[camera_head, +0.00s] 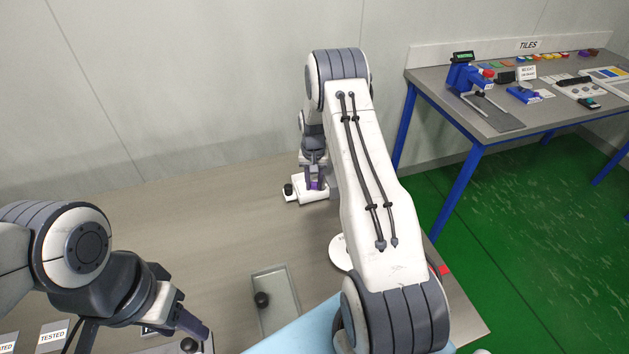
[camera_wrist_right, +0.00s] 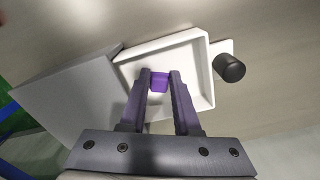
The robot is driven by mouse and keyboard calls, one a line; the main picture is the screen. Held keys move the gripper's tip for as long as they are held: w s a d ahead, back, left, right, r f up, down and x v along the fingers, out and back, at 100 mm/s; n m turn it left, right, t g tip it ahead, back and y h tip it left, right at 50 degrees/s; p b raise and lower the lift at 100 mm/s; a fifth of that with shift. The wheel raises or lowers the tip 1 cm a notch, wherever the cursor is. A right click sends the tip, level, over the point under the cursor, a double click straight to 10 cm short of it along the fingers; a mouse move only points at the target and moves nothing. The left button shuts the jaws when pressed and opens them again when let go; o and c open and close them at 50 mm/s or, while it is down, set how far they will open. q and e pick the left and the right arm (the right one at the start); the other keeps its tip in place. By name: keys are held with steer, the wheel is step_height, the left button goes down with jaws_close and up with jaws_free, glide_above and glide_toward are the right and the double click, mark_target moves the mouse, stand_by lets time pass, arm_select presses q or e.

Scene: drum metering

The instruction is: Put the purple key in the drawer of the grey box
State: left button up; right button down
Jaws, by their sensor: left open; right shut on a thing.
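My right gripper (camera_wrist_right: 158,84) is shut on the purple key (camera_wrist_right: 159,81), a small block between its fingertips. In the right wrist view the key shows over the open white drawer (camera_wrist_right: 206,78), inside its walls; I cannot tell whether it touches the floor. The drawer has a black knob (camera_wrist_right: 229,67) and stands out from the grey box (camera_wrist_right: 68,92). In the head view the right gripper (camera_head: 314,184) is above the white drawer (camera_head: 311,195), and my arm hides most of the box. My left gripper (camera_head: 190,326) is open at the lower left, away from the drawer.
A shallow grey tray (camera_head: 290,283) with a black knob (camera_head: 262,299) lies near the table's front. Labels reading TESTED (camera_head: 52,334) are at lower left. A bench (camera_head: 482,115) with a blue device (camera_head: 466,77) stands at right.

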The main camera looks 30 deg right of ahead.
steer(key=shift+f, duration=0.1)
steer(key=shift+f, duration=0.15)
steer(key=c, duration=0.9)
jaws_free()
